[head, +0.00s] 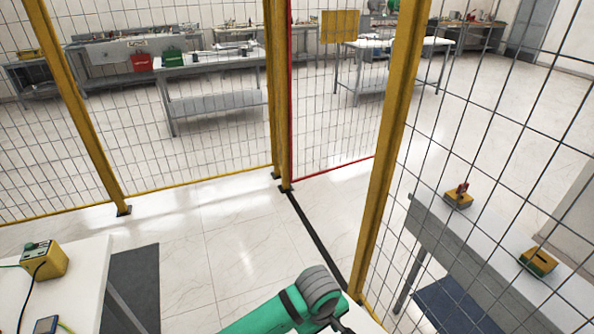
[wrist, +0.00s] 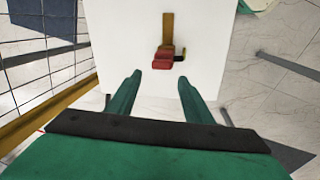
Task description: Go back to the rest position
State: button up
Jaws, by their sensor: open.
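My gripper (wrist: 158,79) shows in the wrist view with its two green fingers apart and nothing between them. Just beyond the fingertips, a white tabletop (wrist: 115,30) carries a yellow upright piece (wrist: 168,24) with a red block (wrist: 163,60) at its near end. The fingertips appear apart from the red block. In the head view, part of my green arm with a grey joint shows at the bottom centre; my gripper cannot be made out there.
Yellow-framed mesh fencing (head: 386,160) stands ahead and to the right. A white table (head: 75,270) with a yellow device (head: 45,262) is at lower left. Beyond the right fence, a bench (head: 500,250) holds two yellow devices.

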jog(key=s+a+f+m+t, duration=0.15)
jog(key=s+a+f, duration=0.3)
jog(key=a, duration=0.55)
jog(key=s+a+f+m+t, duration=0.1)
jog(key=s+a+f+t, duration=0.3)
jog(key=a, duration=0.5)
jog(key=s+d+m+t+h, duration=0.1)
jog(key=s+t, duration=0.1)
jog(key=s, duration=0.6)
jog(key=s+d+m+t, duration=0.2)
jog(key=s, duration=0.6)
jog(key=s+d+r+t+y, duration=0.2)
jog(key=d+r+t, duration=0.3)
jog(key=d+r, duration=0.3)
notch_tip(320, 180, up, 4)
jog(key=shift+s+f+y, duration=0.1)
jog(key=shift+s+y, duration=0.3)
jog(key=shift+s, duration=0.1)
jog(key=shift+d, duration=0.1)
